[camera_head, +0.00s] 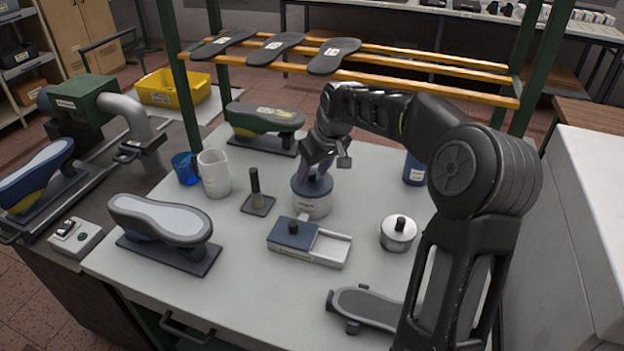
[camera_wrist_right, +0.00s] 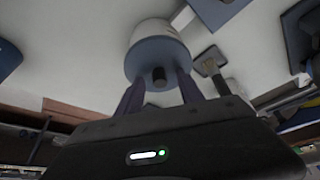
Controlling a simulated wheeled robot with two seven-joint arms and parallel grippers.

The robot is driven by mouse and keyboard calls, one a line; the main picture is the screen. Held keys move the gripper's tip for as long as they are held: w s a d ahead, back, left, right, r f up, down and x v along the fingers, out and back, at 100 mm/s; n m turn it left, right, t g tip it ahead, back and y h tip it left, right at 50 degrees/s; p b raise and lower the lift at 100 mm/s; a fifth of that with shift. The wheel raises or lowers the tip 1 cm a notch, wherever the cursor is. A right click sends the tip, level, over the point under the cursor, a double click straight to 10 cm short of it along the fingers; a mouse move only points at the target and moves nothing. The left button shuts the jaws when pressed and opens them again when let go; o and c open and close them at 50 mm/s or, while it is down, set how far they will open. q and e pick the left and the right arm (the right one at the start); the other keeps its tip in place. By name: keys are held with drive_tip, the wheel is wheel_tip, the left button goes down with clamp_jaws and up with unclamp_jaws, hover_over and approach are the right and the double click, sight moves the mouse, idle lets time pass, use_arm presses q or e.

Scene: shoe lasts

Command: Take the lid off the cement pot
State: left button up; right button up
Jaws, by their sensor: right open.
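The cement pot (camera_head: 311,204) is a round white pot with a flat blue lid, standing upright at the back middle of the table. In the right wrist view the pot (camera_wrist_right: 157,33) shows with its lid (camera_wrist_right: 143,69) on and a black knob (camera_wrist_right: 158,76) at the lid's centre. My right gripper (camera_head: 314,176) is over the lid, pointing down. Its two fingers are apart, one on each side of the knob in the wrist view (camera_wrist_right: 159,87); contact cannot be made out. In the head view the gripper partly hides the lid and knob. My left gripper is out of view.
Near the pot are a brush on a stand (camera_head: 256,195), a white jug (camera_head: 214,175), a blue cup (camera_head: 186,169), a blue-and-white box (camera_head: 291,236) and a round tin (camera_head: 397,234). Shoe lasts stand left (camera_head: 165,222) and behind (camera_head: 266,119). A blue container (camera_head: 413,170) stands right.

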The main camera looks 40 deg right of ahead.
drive_tip(key=shift+c, duration=0.5)
clamp_jaws()
idle(0.3)
